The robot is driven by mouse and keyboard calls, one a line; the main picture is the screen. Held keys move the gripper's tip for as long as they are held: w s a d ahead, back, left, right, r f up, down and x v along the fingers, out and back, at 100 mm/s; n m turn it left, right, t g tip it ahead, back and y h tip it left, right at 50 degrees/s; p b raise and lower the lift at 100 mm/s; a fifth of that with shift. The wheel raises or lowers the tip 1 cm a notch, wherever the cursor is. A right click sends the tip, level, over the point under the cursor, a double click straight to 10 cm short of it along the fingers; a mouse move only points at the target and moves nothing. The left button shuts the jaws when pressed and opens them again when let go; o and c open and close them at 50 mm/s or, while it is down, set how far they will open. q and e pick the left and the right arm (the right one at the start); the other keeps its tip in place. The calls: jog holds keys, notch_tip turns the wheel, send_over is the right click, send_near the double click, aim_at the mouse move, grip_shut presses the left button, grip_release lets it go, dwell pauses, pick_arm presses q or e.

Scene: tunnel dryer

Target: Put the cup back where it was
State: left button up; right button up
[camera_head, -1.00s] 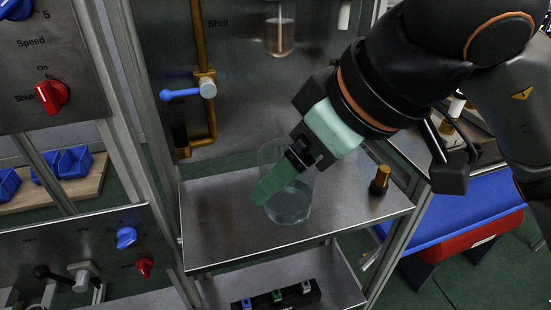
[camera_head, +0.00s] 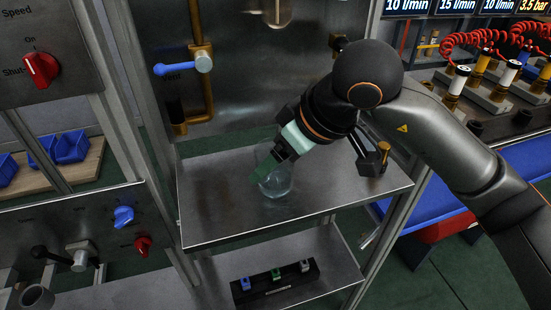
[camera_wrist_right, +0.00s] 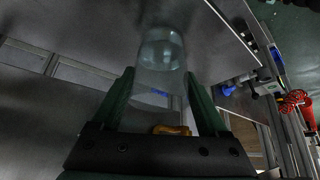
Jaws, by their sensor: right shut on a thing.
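The cup is a clear, see-through vessel (camera_head: 274,186) over the left-middle part of the steel shelf (camera_head: 225,222). My right gripper (camera_head: 268,170) reaches it from the upper right, its green fingers shut on it. In the right wrist view the cup (camera_wrist_right: 160,62) sits between the two green fingers, one on each side. I cannot tell whether its base touches the shelf or is just above it. My left gripper is not in view.
A brass-coloured knob post (camera_head: 383,150) stands at the shelf's right side. A blue-handled valve (camera_head: 203,62) and brass pipe are on the back panel. A lower shelf holds a black block (camera_head: 275,283). The shelf's front is bare.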

jog(key=shift+f+b, duration=0.3)
jog(key=shift+b, duration=0.1)
jog(key=o, duration=1.4)
jog(key=shift+r, duration=0.15)
jog(key=shift+r+p, duration=0.35)
jog(key=shift+p, duration=0.25)
jog(key=v, duration=1.1)
jog(key=shift+s+d+r+p, duration=0.1)
jog(key=shift+d+r+p, duration=0.1)
jog(key=shift+r+p, duration=0.15)
jog(key=shift+f, duration=0.1)
